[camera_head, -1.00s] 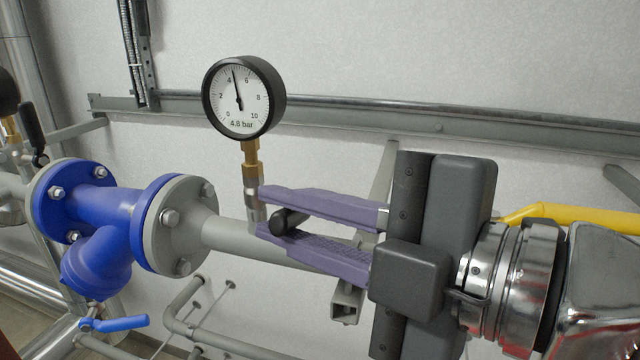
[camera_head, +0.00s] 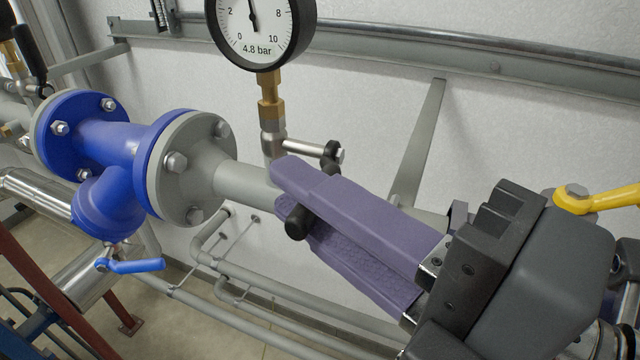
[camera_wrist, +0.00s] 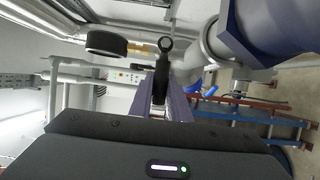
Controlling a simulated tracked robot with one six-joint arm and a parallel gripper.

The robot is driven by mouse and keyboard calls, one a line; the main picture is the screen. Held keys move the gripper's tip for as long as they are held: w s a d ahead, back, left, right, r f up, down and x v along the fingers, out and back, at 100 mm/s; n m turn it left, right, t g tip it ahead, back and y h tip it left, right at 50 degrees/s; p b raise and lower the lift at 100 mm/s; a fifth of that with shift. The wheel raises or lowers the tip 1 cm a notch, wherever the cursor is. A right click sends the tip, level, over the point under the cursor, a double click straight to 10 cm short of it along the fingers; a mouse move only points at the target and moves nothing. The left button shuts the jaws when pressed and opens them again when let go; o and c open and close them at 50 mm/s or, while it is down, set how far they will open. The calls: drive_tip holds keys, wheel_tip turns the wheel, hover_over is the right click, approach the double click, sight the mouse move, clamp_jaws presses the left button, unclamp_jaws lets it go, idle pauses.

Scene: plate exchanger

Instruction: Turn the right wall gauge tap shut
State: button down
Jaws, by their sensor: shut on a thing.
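The wall gauge (camera_head: 262,30) is round with a black rim and reads 4.8 bar; its top is cut off in the head view. Below its brass fitting sits the metal tap body (camera_head: 272,138), with a short stem to the right. The black tap handle (camera_head: 297,223) slants down from the stem's end, its rounded end showing between the fingers. My gripper (camera_head: 281,188), with purple fingers, is shut on the handle from the lower right. In the wrist view the black handle (camera_wrist: 161,76) stands between the fingers, beside the gauge (camera_wrist: 106,44).
A grey flange (camera_head: 185,160) and blue valve body lie left of the tap. A grey pipe runs behind my fingers. A blue lever (camera_head: 135,266) is lower left, a yellow lever (camera_head: 600,200) at right. A grey rail (camera_head: 400,45) crosses the wall behind.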

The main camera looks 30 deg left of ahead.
drive_tip(key=shift+f, duration=0.25)
drive_tip(key=c, duration=2)
unclamp_jaws()
drive_tip(key=shift+s, duration=0.1)
drive_tip(key=shift+c, duration=0.2)
drive_tip(key=o, duration=0.4)
drive_tip(key=shift+r, duration=0.15)
drive_tip(key=shift+d, duration=0.2)
